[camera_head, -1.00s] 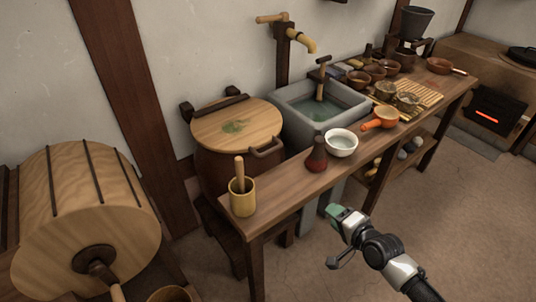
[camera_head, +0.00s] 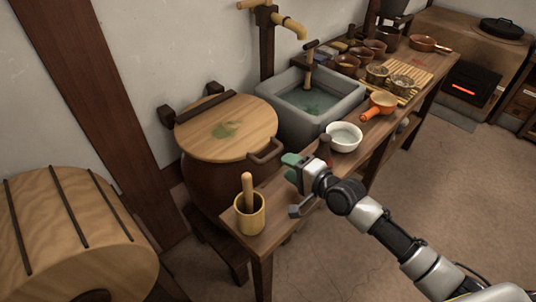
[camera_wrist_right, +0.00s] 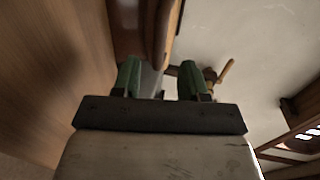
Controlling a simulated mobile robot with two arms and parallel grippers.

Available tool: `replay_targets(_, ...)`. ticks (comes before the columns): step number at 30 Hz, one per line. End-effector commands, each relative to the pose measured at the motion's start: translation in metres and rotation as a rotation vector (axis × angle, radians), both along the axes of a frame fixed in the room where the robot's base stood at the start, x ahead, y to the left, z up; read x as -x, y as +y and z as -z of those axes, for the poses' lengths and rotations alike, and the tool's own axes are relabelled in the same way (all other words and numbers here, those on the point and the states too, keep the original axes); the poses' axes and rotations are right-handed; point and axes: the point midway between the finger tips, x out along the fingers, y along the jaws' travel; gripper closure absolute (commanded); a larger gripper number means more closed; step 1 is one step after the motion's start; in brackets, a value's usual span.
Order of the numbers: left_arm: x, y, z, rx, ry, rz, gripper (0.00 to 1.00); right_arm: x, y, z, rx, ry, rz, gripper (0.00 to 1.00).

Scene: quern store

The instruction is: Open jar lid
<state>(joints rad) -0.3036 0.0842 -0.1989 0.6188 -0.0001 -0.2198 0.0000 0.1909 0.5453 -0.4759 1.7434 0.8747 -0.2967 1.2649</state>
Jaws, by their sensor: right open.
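The large dark brown jar (camera_head: 212,180) stands behind the counter's near end. Its round wooden lid (camera_head: 225,135) lies shut on top, with a green patch on it. A dark bar crosses the lid's back edge between two posts. A curved handle (camera_head: 265,152) sticks out at the lid's right front. My right gripper (camera_head: 295,183) is open and empty, in front of the handle and to its right, apart from it in the picture. Its green fingertips (camera_wrist_right: 160,78) stand apart in the wrist view, with nothing seen between them. My left gripper is not in view.
The counter holds a mortar with pestle (camera_head: 250,212), a white bowl (camera_head: 344,137), an orange ladle (camera_head: 378,105) and several brown bowls. A dark bottle (camera_head: 324,146) is partly hidden behind my gripper. The stone sink (camera_head: 345,105) adjoins the jar. A wooden drum (camera_head: 70,230) stands left.

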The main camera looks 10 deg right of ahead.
Motion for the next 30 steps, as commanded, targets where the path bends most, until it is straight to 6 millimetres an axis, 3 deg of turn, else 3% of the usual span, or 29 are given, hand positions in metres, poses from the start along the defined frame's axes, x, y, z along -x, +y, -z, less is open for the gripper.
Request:
replay_targets(4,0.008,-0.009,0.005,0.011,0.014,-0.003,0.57,-0.026,0.017,0.006,-0.001,-0.002,0.000,0.57)
replay_targets(12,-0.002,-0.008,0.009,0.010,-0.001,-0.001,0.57,-0.057,0.037,0.014,0.000,-0.001,0.000,0.57)
replay_targets(24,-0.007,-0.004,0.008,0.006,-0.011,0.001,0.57,-0.062,0.041,0.015,0.001,-0.001,0.000,0.57)
replay_targets(30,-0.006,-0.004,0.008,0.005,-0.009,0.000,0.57,-0.062,0.041,0.015,0.001,-0.001,0.000,0.88)
